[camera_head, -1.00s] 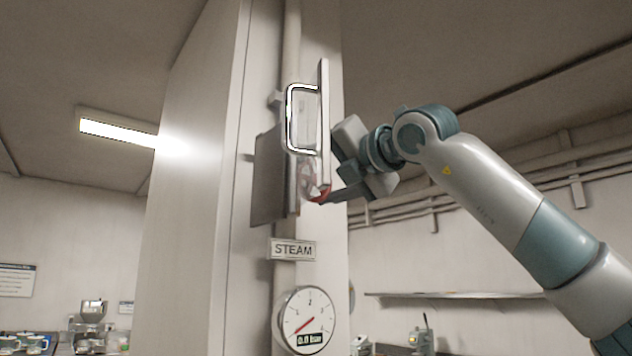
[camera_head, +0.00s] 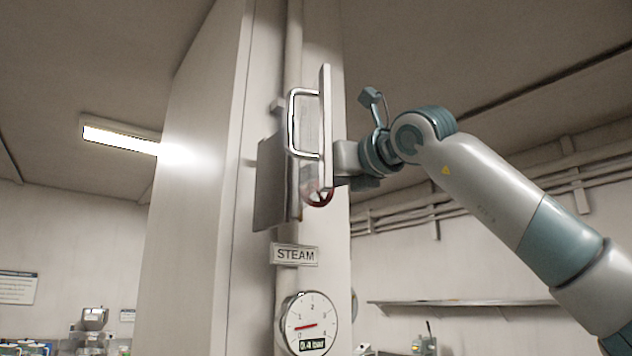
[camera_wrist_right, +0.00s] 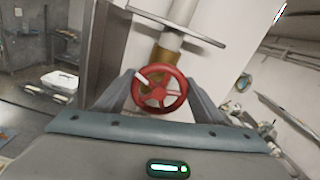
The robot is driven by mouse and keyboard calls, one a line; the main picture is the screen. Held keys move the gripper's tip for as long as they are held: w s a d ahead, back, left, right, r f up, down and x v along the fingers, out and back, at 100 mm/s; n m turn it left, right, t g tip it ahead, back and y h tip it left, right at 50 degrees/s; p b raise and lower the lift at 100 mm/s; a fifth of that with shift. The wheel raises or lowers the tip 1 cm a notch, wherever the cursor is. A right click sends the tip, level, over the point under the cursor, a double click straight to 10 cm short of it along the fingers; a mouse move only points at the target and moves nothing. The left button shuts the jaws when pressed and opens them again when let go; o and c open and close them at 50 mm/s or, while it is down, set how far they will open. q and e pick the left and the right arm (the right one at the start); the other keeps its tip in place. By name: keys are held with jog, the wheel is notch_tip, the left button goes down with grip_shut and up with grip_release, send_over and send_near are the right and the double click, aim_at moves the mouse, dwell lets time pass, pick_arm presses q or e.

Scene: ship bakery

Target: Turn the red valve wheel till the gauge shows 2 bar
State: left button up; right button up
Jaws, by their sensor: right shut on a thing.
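The red valve wheel (camera_wrist_right: 160,89) shows whole in the right wrist view, with a white mark on its upper left spoke. In the head view only its lower red rim (camera_head: 319,198) shows below the handled panel. My right gripper (camera_wrist_right: 160,92) is shut on the wheel, one finger on each side of it. In the head view my right gripper (camera_head: 345,165) is partly behind the panel. The round gauge (camera_head: 308,323) hangs below the wheel, and its display reads 0.4 bar. Its red needle points left and slightly down. My left gripper is in neither view.
A pale panel with a metal handle (camera_head: 291,122) stands open just left of my right gripper. A STEAM sign (camera_head: 295,254) sits between wheel and gauge. A brass fitting (camera_wrist_right: 152,62) and pipe stand behind the wheel. A shelf (camera_head: 460,303) runs along the right wall.

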jog(key=n, duration=0.4)
jog(key=shift+a+f+n+p, duration=0.1)
jog(key=shift+n+p, duration=0.2)
jog(key=n, duration=0.4)
jog(key=shift+s+a+f+p, duration=0.1)
jog(key=shift+p, duration=0.2)
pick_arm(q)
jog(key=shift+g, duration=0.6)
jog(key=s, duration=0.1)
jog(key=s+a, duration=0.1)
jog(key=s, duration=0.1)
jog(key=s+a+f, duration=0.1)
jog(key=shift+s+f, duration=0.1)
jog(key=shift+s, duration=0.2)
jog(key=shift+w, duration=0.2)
pick_arm(e)
jog(key=o, duration=1.1)
jog(key=shift+c, duration=0.2)
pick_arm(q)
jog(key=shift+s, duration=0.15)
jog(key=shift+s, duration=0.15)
